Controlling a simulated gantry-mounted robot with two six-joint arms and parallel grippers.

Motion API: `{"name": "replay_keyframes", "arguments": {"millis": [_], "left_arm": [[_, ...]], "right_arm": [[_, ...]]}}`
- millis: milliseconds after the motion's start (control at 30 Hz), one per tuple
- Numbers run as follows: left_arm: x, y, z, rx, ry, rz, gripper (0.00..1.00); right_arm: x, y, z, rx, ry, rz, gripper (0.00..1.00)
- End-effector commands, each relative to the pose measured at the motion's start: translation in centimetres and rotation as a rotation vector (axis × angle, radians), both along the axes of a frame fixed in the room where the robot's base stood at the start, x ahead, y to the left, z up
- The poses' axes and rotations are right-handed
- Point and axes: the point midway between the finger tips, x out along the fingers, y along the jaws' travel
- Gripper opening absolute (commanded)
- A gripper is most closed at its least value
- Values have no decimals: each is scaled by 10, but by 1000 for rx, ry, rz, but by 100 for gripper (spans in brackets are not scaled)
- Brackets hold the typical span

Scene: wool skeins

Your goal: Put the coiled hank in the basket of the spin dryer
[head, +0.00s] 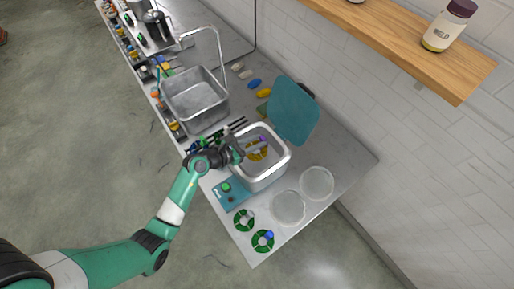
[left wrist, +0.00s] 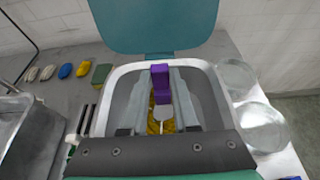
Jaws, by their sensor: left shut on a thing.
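The spin dryer (head: 288,160) is a light metal tub with its teal lid (head: 292,110) raised. My left gripper (head: 259,147) reaches into its mouth from the left and is shut on a small purple piece (left wrist: 160,78). Yellow wool, the coiled hank (left wrist: 152,125), shows between and below the fingers inside the tub, beside a pale piece (left wrist: 163,114). I cannot tell whether the purple piece belongs to the hank, or whether the hank rests on the basket floor. The fingers and the gripper's body hide much of the basket. My right gripper is out of view.
A metal sink (head: 195,98) lies left of the dryer. Several wool skeins (head: 254,84) lie behind it. Two round clear dishes (head: 317,182) stand right of the dryer. A teal panel (head: 232,194) and green round pieces (head: 243,219) are in front. A shelf (head: 400,40) overhangs the back.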

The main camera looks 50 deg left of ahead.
Motion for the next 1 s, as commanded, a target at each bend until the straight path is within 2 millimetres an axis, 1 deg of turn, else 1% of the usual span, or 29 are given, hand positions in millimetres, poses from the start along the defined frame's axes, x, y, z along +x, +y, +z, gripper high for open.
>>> {"name": "replay_keyframes", "arguments": {"millis": [67,167,300,333,600,1000], "left_arm": [[1,0,0,0,0,0,0],[5,1,-7,0,0,-1,0],[5,1,-34,-2,2,0,0],[5,1,-37,-2,2,0,0],[5,1,-36,0,0,-1,0],[5,2,-49,-1,0,0,0]], "right_arm": [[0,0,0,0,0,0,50],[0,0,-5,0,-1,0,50],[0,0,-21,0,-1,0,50],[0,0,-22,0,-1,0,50],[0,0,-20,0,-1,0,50],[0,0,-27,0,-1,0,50]]}}
